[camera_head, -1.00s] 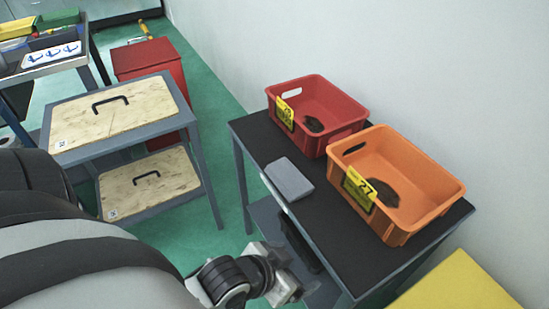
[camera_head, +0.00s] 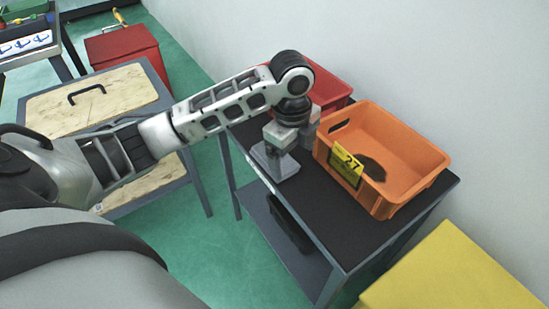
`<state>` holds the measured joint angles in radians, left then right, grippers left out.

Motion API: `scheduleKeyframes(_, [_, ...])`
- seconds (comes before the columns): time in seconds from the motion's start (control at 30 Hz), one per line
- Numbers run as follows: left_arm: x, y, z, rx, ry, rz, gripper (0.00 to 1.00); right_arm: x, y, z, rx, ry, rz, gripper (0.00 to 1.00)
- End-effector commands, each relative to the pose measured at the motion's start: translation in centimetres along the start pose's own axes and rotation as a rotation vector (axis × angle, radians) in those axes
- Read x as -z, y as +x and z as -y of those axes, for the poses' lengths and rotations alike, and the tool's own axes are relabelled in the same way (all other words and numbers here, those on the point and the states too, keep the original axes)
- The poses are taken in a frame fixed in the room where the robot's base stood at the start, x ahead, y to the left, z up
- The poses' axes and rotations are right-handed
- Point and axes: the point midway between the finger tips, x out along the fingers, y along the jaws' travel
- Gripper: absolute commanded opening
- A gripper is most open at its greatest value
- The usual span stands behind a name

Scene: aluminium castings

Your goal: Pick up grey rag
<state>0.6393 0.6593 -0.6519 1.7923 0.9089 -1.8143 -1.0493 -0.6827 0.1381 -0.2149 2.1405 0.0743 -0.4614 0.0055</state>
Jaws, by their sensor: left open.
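The grey rag (camera_head: 284,173) is a flat, folded grey rectangle on the black top of the small table (camera_head: 310,210), near its left edge. My left gripper (camera_head: 279,153) points down right over the rag, with its fingers open. The fingers hide part of the rag, and I cannot tell whether they touch it. My right gripper is not in view.
An orange bin (camera_head: 395,187) with a yellow label stands just right of the rag. A red bin (camera_head: 330,84) behind is partly hidden by my left arm. A dark object (camera_head: 290,224) lies on the lower shelf. A yellow surface (camera_head: 455,275) is at bottom right.

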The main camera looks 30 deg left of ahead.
Motion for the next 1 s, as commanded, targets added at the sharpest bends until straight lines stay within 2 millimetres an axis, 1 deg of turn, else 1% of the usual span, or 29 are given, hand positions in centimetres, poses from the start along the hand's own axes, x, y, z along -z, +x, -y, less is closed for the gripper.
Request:
scheduleKeyframes(0.03, [-2.2,-2.1,1.3,-0.012,0.045,0.027,0.87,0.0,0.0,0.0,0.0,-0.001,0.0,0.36])
scheduleKeyframes(0.1, [-4.3,-4.2,2.1,-0.036,0.102,0.035,0.87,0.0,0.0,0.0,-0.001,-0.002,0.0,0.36])
scheduleKeyframes(0.2, [-6.3,-6.6,2.8,-0.058,0.155,0.035,0.87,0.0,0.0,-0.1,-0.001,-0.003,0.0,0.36])
scheduleKeyframes(0.27, [-7.0,-7.5,2.9,-0.064,0.174,0.031,0.87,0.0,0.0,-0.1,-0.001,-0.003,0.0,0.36])
scheduleKeyframes(0.33, [-7.5,-7.8,3.0,-0.07,0.188,0.028,0.87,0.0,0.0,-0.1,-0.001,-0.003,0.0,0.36])
scheduleKeyframes(0.37, [-7.6,-7.7,3.0,-0.072,0.191,0.027,0.87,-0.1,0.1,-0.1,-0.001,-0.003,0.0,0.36])
scheduleKeyframes(0.47, [-7.7,-6.3,2.8,-0.076,0.194,0.025,0.87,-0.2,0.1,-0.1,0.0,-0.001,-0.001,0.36])
scheduleKeyframes(0.7, [-7.8,-1.0,2.5,-0.075,0.194,0.024,0.87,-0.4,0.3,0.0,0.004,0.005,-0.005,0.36])
scheduleKeyframes(0.8, [-7.8,0.7,2.4,-0.073,0.194,0.025,0.87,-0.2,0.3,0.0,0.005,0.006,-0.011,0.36])
scheduleKeyframes(0.9, [-7.9,1.9,2.4,-0.071,0.193,0.025,0.87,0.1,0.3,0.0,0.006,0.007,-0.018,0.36])
scheduleKeyframes(1.0, [-7.9,2.4,2.4,-0.069,0.194,0.025,0.87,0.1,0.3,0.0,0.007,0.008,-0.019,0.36])
